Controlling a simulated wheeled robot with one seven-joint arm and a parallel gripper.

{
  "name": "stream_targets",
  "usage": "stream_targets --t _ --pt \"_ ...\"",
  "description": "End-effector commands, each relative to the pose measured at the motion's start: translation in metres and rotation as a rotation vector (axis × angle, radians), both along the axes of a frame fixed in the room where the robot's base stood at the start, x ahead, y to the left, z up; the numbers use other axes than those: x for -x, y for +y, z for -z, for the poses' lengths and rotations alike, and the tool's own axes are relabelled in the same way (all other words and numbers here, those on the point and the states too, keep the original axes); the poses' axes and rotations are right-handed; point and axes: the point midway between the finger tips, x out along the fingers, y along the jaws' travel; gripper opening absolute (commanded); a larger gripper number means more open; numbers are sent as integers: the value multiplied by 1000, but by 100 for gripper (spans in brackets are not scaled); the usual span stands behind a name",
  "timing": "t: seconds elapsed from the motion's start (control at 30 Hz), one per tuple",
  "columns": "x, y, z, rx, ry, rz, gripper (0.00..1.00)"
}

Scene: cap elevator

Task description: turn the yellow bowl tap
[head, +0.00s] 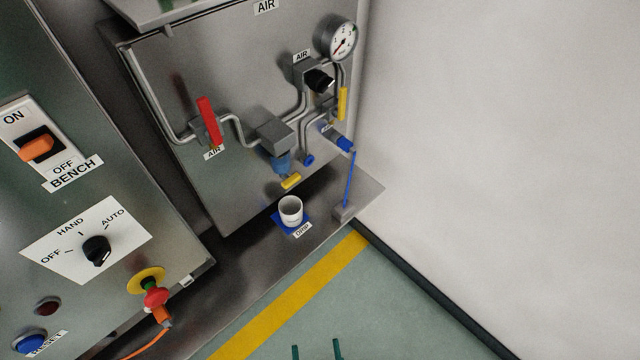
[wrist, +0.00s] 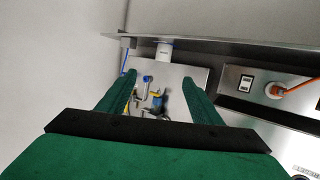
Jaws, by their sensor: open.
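The yellow bowl tap (head: 291,181) is a small yellow handle just below the blue filter bowl (head: 282,163) on the grey AIR panel in the head view. The blue bowl (wrist: 157,99) also shows small between my fingers in the wrist view; I cannot make out its tap there clearly. My gripper (head: 316,351) shows only as two green fingertips at the bottom edge of the head view, well below the tap in the picture. In the wrist view my gripper (wrist: 160,76) has its green fingers spread, with nothing held and the panel seen beyond them.
A white cup (head: 290,211) stands on a blue mat on the ledge below the tap. A red lever (head: 208,120), pressure gauge (head: 336,38), another yellow handle (head: 343,104) and grey pipes share the panel. A control cabinet (head: 180,225) is at left, a white wall (head: 500,150) at right.

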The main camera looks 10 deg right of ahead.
Motion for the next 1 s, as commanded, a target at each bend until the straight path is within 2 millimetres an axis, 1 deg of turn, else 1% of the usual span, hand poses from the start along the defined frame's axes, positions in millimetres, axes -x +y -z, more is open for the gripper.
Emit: stream_targets --t 0.07,0.17,0.27,0.37,0.47,0.5,0.57,0.67,0.7,0.87,0.9,1.0 --pt "-2 -5 3 6 -1 -37 59" --pt "-9 -20 8 14 -6 -95 59" --pt "-22 -39 10 23 -13 -160 59" --pt "-41 -57 9 26 -25 -223 59" --pt "-66 -72 4 27 -43 -282 59" --pt "-77 -77 1 25 -51 -304 59" --pt "-94 -83 -5 23 -65 -338 59" --pt "-126 -90 -18 13 -92 -393 59" --pt "-139 -91 -25 8 -103 -415 59" --pt "-194 -88 -55 -24 -152 -498 59" --pt "-206 -85 -63 -33 -164 -518 59" --pt "-234 -78 -83 -58 -192 -559 59"
